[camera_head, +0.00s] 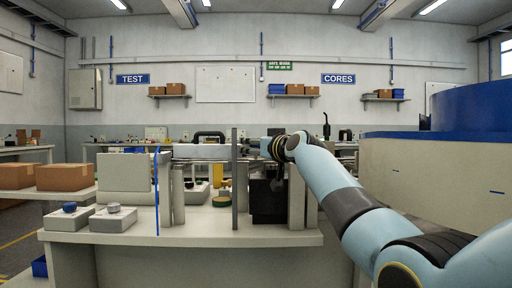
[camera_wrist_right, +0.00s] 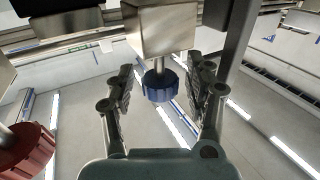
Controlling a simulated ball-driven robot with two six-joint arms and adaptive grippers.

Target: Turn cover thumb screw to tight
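In the right wrist view a blue ribbed thumb screw (camera_wrist_right: 158,87) hangs on a short shaft below a square metal block (camera_wrist_right: 161,28). My right gripper (camera_wrist_right: 161,72) is open, with one finger on each side of the blue screw. Gaps show between the fingers and the knob, so it is not gripped. A red ribbed knob (camera_wrist_right: 24,150) sits at the left edge, outside the fingers. In the head view my right gripper (camera_head: 252,147) reaches in from the right at the fixture; the screw cannot be made out there. My left gripper is not in view.
A grey post (camera_head: 235,185) stands upright just left of my right gripper, and a dark box (camera_head: 268,202) stands below it. The workbench (camera_head: 190,238) holds two small boxes with knobs at the left. Brown cartons (camera_head: 66,177) lie farther left.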

